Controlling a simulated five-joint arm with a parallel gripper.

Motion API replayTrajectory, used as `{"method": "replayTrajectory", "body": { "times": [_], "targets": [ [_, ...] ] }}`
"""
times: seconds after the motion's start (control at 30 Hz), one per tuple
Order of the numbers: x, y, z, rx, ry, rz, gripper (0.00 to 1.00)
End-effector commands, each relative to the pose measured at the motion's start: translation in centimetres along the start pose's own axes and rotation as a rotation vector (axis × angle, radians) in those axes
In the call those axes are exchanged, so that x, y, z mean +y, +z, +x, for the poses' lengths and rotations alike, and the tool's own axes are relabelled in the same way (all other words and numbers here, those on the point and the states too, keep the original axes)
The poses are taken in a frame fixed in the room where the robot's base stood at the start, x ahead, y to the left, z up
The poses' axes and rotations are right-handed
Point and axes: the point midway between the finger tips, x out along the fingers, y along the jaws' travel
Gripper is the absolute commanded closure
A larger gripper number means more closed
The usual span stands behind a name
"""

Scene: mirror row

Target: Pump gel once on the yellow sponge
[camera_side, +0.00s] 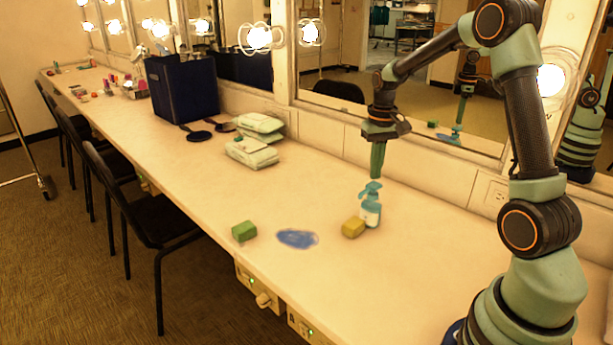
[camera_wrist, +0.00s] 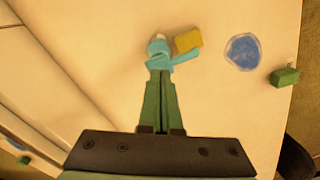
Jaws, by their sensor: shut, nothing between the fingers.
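A pump bottle (camera_side: 370,212) with a teal pump head and a pale label stands upright on the counter. The yellow sponge (camera_side: 353,228) lies right beside it, on its left in the side view. In the wrist view the yellow sponge (camera_wrist: 188,40) is just right of the pump bottle's teal head (camera_wrist: 158,56). My gripper (camera_side: 376,177) points straight down above the pump head, its fingertips at or just over the top. I cannot tell whether they touch. In the wrist view my gripper (camera_wrist: 160,74) has its green fingers together with nothing between them.
A blue patch (camera_side: 297,238) lies flat left of the sponge, and a green block (camera_side: 244,231) sits near the counter's front edge. Pale packs (camera_side: 252,152) and a dark blue bin (camera_side: 182,88) stand farther back. Mirrors line the wall behind. The counter right of the bottle is clear.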

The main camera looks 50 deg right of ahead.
Motion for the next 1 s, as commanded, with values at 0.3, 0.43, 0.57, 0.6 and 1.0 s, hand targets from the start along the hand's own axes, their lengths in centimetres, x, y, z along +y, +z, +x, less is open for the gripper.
{"method": "replayTrajectory", "body": {
  "times": [0.3, 0.43, 0.57, 0.6, 1.0],
  "targets": [
    [0.0, 0.0, 0.3, -0.001, 0.000, 0.000, 1.00],
    [0.0, 0.0, 0.7, -0.002, 0.000, 0.000, 1.00],
    [0.0, 0.0, 1.1, -0.001, 0.000, 0.000, 1.00],
    [0.0, 0.0, 1.2, -0.001, 0.000, 0.000, 1.00],
    [0.0, 0.0, 2.5, -0.001, 0.000, 0.000, 1.00]
  ]
}}
